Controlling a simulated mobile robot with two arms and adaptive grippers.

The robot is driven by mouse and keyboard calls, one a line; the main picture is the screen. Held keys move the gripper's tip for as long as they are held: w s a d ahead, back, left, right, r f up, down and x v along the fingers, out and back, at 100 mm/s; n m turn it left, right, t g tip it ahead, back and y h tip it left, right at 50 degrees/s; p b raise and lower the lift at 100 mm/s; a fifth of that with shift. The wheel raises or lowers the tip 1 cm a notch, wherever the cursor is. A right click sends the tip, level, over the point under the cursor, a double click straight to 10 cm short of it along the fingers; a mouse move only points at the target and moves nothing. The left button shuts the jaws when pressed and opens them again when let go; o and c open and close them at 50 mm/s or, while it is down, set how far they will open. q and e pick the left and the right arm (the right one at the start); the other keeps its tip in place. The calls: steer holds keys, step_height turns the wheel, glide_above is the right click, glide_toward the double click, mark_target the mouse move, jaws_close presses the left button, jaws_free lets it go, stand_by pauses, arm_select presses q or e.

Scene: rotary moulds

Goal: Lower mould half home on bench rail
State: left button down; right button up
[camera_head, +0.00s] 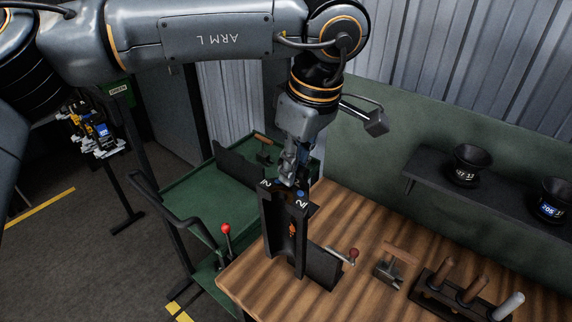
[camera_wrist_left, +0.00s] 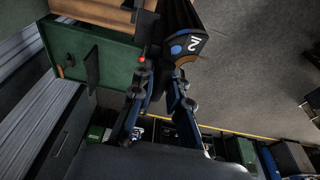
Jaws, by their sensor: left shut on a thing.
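My left gripper (camera_head: 289,176) reaches down from above and is shut on the top of a dark mould half (camera_head: 287,235). The mould half is tall, upright, with white number marks at its top corners and a small orange mark on its face. It is at the left part of the wooden bench, beside a low black rail part (camera_head: 322,266) with a red-knobbed lever (camera_head: 354,253). I cannot tell whether its bottom touches the rail. In the left wrist view the gripper fingers (camera_wrist_left: 160,100) meet the mould half (camera_wrist_left: 188,38). My right gripper is not in view.
A green cart (camera_head: 190,200) with a red-knobbed lever (camera_head: 226,229) stands left of the bench (camera_head: 370,215). A wooden-handled clamp (camera_head: 390,270) and a tool rack (camera_head: 450,296) are on the bench at right. Black cups (camera_head: 468,163) stand on a wall shelf (camera_head: 428,172).

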arm_select(q)
steer(key=w+d+p, duration=0.3)
steer(key=w, duration=0.2)
steer(key=shift+d+r, duration=0.25)
stand_by(0.4)
steer(key=shift+f, duration=0.25)
